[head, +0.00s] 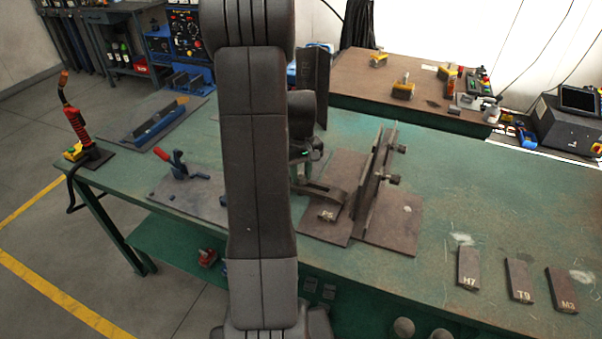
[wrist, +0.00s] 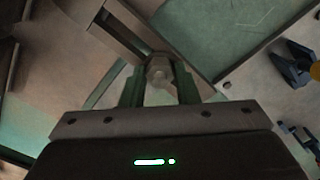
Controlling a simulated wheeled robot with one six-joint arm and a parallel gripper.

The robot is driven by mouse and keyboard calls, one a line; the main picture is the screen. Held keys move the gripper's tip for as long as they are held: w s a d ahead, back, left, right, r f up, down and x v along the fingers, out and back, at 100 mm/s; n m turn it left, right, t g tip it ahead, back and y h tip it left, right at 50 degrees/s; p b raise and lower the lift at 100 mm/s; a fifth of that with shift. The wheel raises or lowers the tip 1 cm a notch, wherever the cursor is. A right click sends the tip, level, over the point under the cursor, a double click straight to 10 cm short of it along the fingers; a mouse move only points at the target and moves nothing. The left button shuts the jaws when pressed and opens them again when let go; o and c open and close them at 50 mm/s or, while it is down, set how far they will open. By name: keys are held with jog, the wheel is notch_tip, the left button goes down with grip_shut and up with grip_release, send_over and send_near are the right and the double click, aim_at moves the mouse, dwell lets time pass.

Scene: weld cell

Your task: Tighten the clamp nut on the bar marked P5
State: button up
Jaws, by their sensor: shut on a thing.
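In the wrist view my gripper (wrist: 159,88) has its two green fingers closed on the sides of a hex nut (wrist: 158,70). The nut sits beside the end of a slotted metal bar (wrist: 122,30). In the head view a dark clamp bar (head: 322,192) lies on a steel plate, left of an upright plate. A small white mark shows near its front, too small to read surely. My gripper (head: 308,165) is over the bar's back end, partly hidden by my arm. The nut is hidden there.
The steel base plate (head: 392,232) lies on the green bench. The upright plate (head: 374,180) with knobs stands close right of my gripper. Loose bars marked H7 (head: 468,268), T9 (head: 518,280) and M3 (head: 562,290) lie at right. A red-handled clamp (head: 180,165) stands at left.

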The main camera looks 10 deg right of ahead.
jog(key=m, duration=0.7)
jog(key=shift+w, duration=0.1)
jog(key=m, duration=0.7)
jog(key=shift+r+m+b, duration=0.1)
jog(key=shift+m+b, duration=0.2)
jog(key=m, duration=0.9)
jog(key=shift+m, duration=0.3)
jog(key=o, duration=1)
